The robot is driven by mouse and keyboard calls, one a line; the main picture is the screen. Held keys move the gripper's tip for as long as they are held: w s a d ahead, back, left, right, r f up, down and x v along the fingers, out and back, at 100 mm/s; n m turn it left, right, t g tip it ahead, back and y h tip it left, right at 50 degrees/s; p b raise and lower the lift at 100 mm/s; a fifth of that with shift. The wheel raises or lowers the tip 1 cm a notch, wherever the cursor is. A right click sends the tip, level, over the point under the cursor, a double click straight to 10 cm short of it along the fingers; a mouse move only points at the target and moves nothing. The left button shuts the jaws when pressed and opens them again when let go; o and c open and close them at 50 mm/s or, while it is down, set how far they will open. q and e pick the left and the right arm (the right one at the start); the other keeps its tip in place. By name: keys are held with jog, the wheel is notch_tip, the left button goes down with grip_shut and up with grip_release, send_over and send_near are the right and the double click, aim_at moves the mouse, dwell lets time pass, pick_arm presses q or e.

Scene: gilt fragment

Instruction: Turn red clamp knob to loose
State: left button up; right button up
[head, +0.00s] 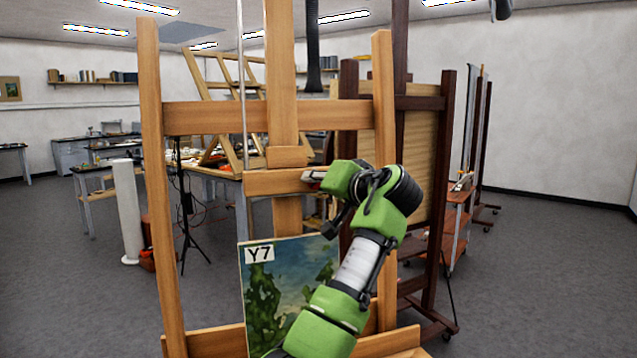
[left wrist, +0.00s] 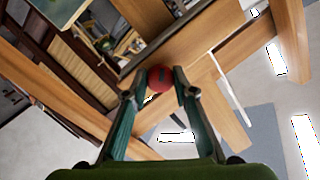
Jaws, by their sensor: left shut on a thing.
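A round red clamp knob (left wrist: 159,79) shows in the left wrist view, in front of the wooden easel's crosspiece. A darker mark shows on its face. My left gripper (left wrist: 161,84) has its two fingertips on either side of the knob, shut on it. In the head view my green left arm reaches up past the painting to the middle of the easel (head: 215,118). There the wrist hides most of the knob, and the fingers are hard to make out. My right gripper is not in view.
A painting labelled Y7 (head: 262,290) stands on the easel's lower ledge, partly behind my arm. A darker easel (head: 425,190) stands close behind on the right. Cluttered tables and a white column (head: 128,212) are at the left. The floor at the right is clear.

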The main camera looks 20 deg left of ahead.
pick_arm(q)
jog(key=shift+r+n+h+p, duration=0.15)
jog(key=shift+n+h+p, duration=0.2)
jog(key=shift+n, duration=1.6)
jog(key=shift+r+n+h+p, duration=0.1)
jog(key=shift+n+h, duration=0.35)
jog(key=shift+n, duration=1.5)
jog(key=o, duration=1.1)
notch_tip(320, 180, up, 10)
jog(key=shift+f, duration=0.1)
